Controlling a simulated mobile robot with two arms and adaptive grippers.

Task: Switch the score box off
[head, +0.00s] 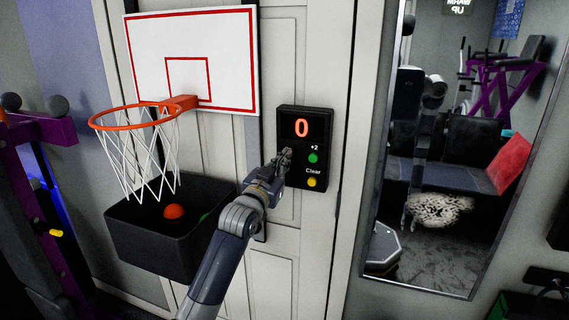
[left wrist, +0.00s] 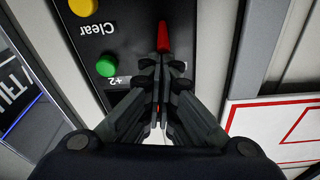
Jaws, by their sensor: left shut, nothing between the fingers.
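The black score box (head: 291,117) hangs on the pale door and shows a lit orange 0. It has a green +2 button (head: 313,158) and a yellow Clear button (head: 312,182). My left gripper (head: 286,156) is shut and empty at the box's left side. In the left wrist view, the box appears upside down, with a red switch (left wrist: 163,37) just beyond my fingertips (left wrist: 161,62). I cannot tell whether they touch it. The head view hides this switch behind my gripper. My right gripper is not directly in view.
A basketball backboard (head: 228,60) and orange hoop (head: 135,117) are left of the box. A tall mirror (head: 470,205) stands to the right, and a purple rack (head: 40,190) at far left.

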